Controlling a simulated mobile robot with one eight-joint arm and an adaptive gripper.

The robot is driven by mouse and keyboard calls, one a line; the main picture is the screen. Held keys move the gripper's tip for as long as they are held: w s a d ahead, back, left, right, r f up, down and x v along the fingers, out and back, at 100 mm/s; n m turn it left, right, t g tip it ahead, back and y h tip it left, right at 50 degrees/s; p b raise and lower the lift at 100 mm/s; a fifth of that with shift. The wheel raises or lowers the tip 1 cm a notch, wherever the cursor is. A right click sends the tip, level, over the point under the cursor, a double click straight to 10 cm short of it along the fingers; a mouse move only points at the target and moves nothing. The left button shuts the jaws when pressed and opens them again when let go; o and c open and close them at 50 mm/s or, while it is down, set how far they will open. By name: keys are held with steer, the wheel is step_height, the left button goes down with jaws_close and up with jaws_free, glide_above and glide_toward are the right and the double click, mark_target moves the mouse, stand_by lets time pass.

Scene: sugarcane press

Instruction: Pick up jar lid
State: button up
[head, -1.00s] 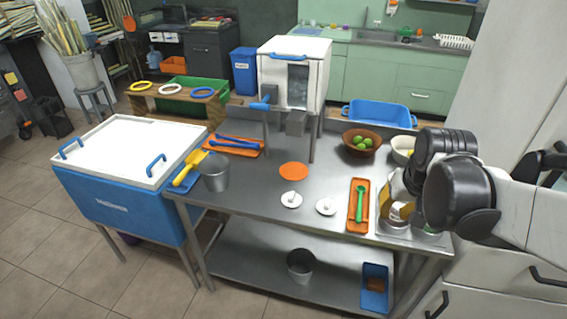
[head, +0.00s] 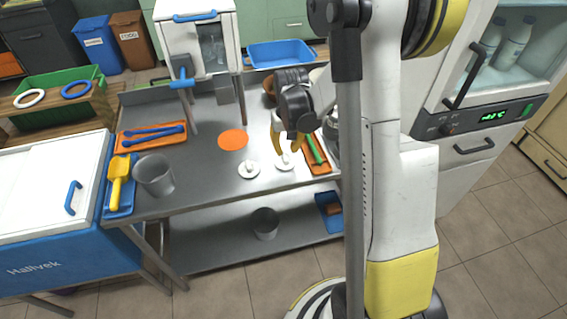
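Two white round lids with knobs lie on the steel table: a left lid (head: 249,170) and a right lid (head: 285,163). Both lie flat near the front edge, knob up. My gripper (head: 286,149) points down with its yellow fingers just above the right lid, near its knob. The fingers look spread apart, with nothing visible between them. Whether a finger touches the knob cannot be told. The left lid is clear of my gripper.
An orange tray with a green-handled tool (head: 316,150) lies close right of my gripper. An orange disc (head: 233,140) lies behind the lids. A metal bucket (head: 154,175) stands at the table's left. The press (head: 200,45) stands at the back.

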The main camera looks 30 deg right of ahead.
mark_target(285, 156)
steer(key=f+b, duration=0.1)
steer(key=f, duration=0.2)
steer(key=f+b, duration=0.1)
steer(key=f, duration=0.1)
steer(key=shift+w+f+b, duration=0.1)
steer(key=shift+w+b, duration=0.25)
steer(key=shift+w, duration=0.05)
jaws_close()
steer(key=shift+r, duration=0.2)
